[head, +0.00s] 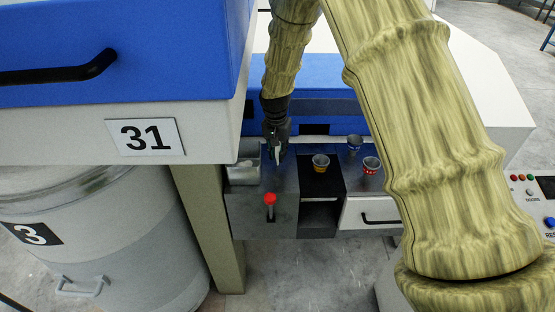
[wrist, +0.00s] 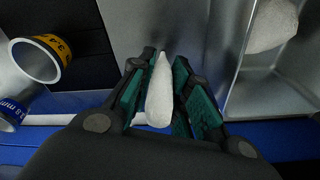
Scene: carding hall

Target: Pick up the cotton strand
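The cotton strand (wrist: 160,92) is a white, tapered tuft between the green-padded fingers of my gripper (wrist: 163,65) in the wrist view. Its thick end is near the palm and its thin end is at the fingertips. The fingers stand close on both sides and look shut on it, though slight gaps show beside its lower part. In the head view my gripper (head: 277,150) points down above the grey bench, with a small white bit of the strand (head: 278,156) showing at its tips.
A metal bin (wrist: 228,75) holding white cotton (wrist: 270,25) is beside my gripper. Cups stand nearby: yellow-banded (head: 320,162), red-banded (head: 371,164) and blue-banded (head: 355,144). A red-knobbed lever (head: 270,199) rises in front. A blue machine numbered 31 (head: 150,137) and drum (head: 100,245) flank the left.

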